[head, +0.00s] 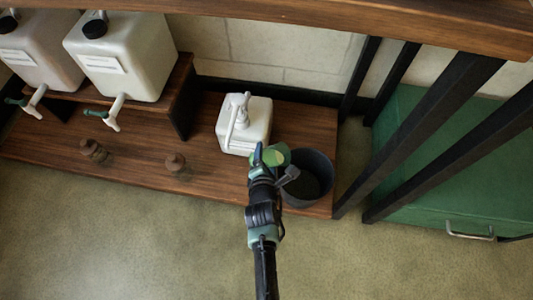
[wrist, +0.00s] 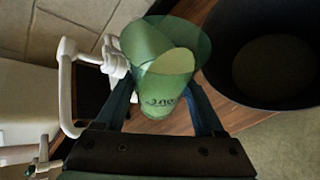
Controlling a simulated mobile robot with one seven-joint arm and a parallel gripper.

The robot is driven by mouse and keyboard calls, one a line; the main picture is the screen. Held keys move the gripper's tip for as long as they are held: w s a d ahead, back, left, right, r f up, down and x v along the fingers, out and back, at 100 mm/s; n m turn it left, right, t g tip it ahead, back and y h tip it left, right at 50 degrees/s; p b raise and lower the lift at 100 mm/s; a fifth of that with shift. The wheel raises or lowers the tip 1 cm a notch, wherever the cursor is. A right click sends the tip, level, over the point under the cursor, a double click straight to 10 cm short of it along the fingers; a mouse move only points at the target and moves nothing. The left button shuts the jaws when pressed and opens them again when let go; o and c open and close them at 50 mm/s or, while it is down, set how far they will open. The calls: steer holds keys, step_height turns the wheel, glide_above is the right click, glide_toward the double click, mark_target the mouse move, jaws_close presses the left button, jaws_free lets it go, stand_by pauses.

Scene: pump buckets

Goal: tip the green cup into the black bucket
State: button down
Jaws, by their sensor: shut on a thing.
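The green cup (wrist: 165,85) is between the fingers of my gripper (wrist: 165,115), which is shut on it. In the wrist view the cup looks close to upright, with its open rim showing and dark lettering on its side. In the head view the cup (head: 272,154) shows only in part behind my gripper (head: 268,160). The black bucket (head: 312,180) stands just right of the cup on the wooden shelf. In the wrist view the bucket (wrist: 225,60) is at the upper right, beside the cup, and its visible floor looks empty.
A white pump bottle (head: 245,125) stands close behind and left of my gripper; its pump (wrist: 70,85) is near the cup in the wrist view. Two white canisters with taps (head: 125,55) stand at left. Black posts (head: 420,140) and a green cabinet (head: 430,170) are at right.

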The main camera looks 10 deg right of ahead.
mark_target(275, 159)
steer(key=shift+f+m+t+y+b, duration=0.15)
steer(key=shift+m+t+y+b, duration=0.2)
steer(key=shift+b, duration=0.3)
steer(key=shift+a+b, duration=0.1)
steer(key=shift+b, duration=0.3)
steer(key=shift+w+m+y+b, duration=0.1)
steer(key=shift+m+y+b, duration=0.3)
steer(key=shift+b, duration=0.45)
steer(key=shift+r+m+t+y+b, duration=0.35)
steer(key=shift+r+m+y+b, duration=0.15)
steer(key=shift+b, duration=1.35)
steer(key=shift+s+d+r+m+t+y+b, duration=0.1)
steer(key=shift+d+r+m+t+y+b, duration=0.3)
steer(key=shift+b, duration=1.2)
steer(key=shift+s+a+r+m+t+y+b, duration=0.15)
steer(key=shift+r+m+y+b, duration=0.45)
steer(key=shift+b, duration=0.95)
steer(key=shift+w+d+r+m+t+y+b, duration=0.1)
steer(key=shift+d+r+m+t+y+b, duration=0.4)
steer(key=shift+b, duration=1.1)
steer(key=shift+s+d+r+m, duration=0.1)
steer(key=shift+s+r+m, duration=0.05)
steer(key=shift+r+m, duration=0.45)
steer(key=shift+f, duration=0.1)
